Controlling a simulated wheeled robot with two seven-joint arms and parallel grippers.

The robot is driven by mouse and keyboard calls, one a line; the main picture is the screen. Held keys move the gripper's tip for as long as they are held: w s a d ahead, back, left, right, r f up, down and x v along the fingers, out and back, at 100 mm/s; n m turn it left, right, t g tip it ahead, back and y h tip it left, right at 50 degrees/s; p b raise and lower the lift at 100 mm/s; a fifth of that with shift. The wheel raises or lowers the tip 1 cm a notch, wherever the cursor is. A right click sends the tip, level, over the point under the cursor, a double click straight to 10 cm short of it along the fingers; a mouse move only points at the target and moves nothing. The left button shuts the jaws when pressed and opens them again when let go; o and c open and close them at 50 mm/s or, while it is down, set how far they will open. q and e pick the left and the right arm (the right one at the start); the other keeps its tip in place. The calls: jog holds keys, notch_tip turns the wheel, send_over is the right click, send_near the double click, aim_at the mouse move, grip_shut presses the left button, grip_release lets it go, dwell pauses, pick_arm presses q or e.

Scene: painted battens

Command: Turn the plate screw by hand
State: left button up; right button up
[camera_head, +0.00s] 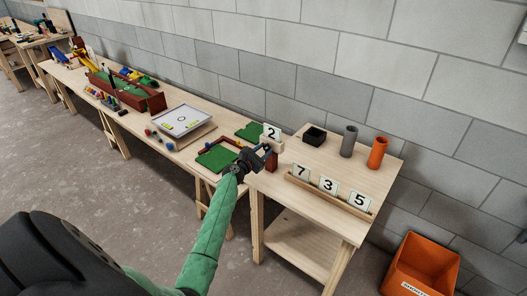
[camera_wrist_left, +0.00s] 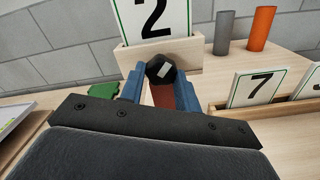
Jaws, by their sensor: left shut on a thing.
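The number plate 2 (camera_head: 271,133) stands upright in a wooden holder (camera_wrist_left: 150,54) at the left edge of the near table. It also shows large in the left wrist view (camera_wrist_left: 155,18). A dark, faceted screw head (camera_wrist_left: 160,69) with a pale mark sits in front of the holder. My left gripper (camera_head: 264,152) is at the holder, its blue fingers (camera_wrist_left: 156,84) on either side of the screw head and shut on it. A reddish-brown block (camera_wrist_left: 162,97) shows between the fingers. My right gripper is not in view.
Plates 7 (camera_head: 302,172), 3 (camera_head: 328,184) and 5 (camera_head: 359,200) stand in a wooden rack. Behind are a black box (camera_head: 314,136), a grey tube (camera_head: 348,141) and an orange tube (camera_head: 377,152). An orange bin (camera_head: 420,265) stands on the floor. The tabletop's middle is clear.

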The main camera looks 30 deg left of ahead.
pick_arm(q)
jog(key=shift+f, duration=0.2)
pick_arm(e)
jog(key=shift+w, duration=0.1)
pick_arm(q)
jog(key=o, duration=1)
jog(key=shift+c, duration=0.2)
jog(key=shift+s+r, duration=0.1)
jog(key=shift+s, duration=0.05)
jog(key=shift+s, duration=0.2)
jog(key=shift+s+a+b, duration=0.15)
jog(key=shift+s+b, duration=0.4)
jog(key=shift+s, duration=0.55)
jog(key=s+b, duration=0.1)
jog(key=s, duration=0.4)
jog(key=shift+a, duration=0.2)
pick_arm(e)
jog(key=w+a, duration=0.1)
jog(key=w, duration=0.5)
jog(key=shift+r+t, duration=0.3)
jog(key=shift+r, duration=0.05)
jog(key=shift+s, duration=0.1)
